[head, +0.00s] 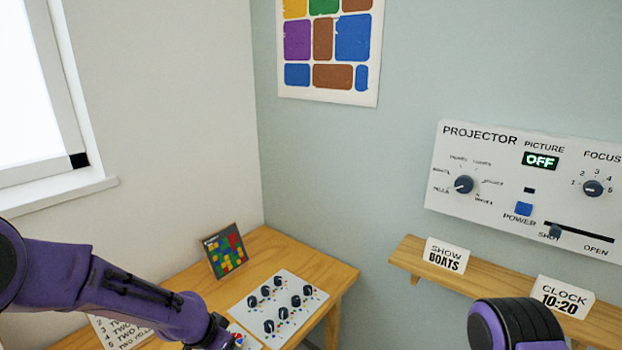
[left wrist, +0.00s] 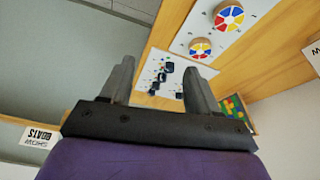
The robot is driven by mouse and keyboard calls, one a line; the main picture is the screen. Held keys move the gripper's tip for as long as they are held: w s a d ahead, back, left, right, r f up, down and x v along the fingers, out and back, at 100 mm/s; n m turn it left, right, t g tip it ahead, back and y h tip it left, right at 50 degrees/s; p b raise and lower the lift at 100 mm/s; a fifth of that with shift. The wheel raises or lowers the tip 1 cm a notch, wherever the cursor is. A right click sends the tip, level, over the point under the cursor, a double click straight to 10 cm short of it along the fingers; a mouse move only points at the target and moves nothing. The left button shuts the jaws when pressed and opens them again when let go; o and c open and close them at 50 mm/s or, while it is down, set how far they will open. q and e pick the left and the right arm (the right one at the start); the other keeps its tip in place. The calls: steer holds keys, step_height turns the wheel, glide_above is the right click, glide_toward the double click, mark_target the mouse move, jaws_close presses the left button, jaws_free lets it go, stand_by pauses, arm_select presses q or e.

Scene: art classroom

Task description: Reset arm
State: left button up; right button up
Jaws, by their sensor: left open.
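My left arm comes in from the left in the head view. Its gripper (head: 222,338) is low in the frame, over the front part of the wooden table (head: 262,250), and partly cut off by the bottom edge. In the left wrist view the left gripper (left wrist: 158,68) has its two grey fingers apart, with nothing held between them. A white panel with several dark knobs (left wrist: 153,88) shows beyond the fingers, apart from them. The same knob panel (head: 265,299) lies on the table in the head view. My right arm shows only as a purple and black link; its gripper is out of view.
The projector panel (head: 480,213), reading OFF, is on the right wall. Below it, a shelf (head: 487,290) bears SHOW BOATS (head: 445,256) and CLOCK 10:20 (head: 564,297) cards. A coloured grid board (head: 225,251) stands at the table's back. Two colour wheels (left wrist: 228,17) (left wrist: 200,48) sit near the knobs.

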arm_select(q)
steer(key=s+a+f+n+y, duration=0.1)
steer(key=s+a+f+n, duration=0.1)
steer(key=s+f+n, duration=0.4)
steer(key=s+a+f+n+y, duration=0.1)
steer(key=s+a+f, duration=0.1)
steer(key=s+f, duration=0.75)
steer(key=s+a+f+n+y, duration=0.2)
steer(key=s+a, duration=0.1)
steer(key=s, duration=0.4)
steer(key=s+a+f+n+y, duration=0.1)
steer(key=s+a+n+y, duration=0.15)
steer(key=s, duration=0.55)
step_height(320, 180, down, 12)
steer(key=a+b, duration=0.1)
steer(key=b, duration=1.1)
steer(key=shift+a+n+g, duration=0.25)
steer(key=shift+n+g, duration=0.05)
steer(key=shift+n, duration=0.05)
arm_select(e)
step_height(320, 180, down, 12)
steer(key=shift+w+f, duration=0.15)
steer(key=shift+w, duration=0.15)
arm_select(q)
steer(key=shift+h, duration=0.25)
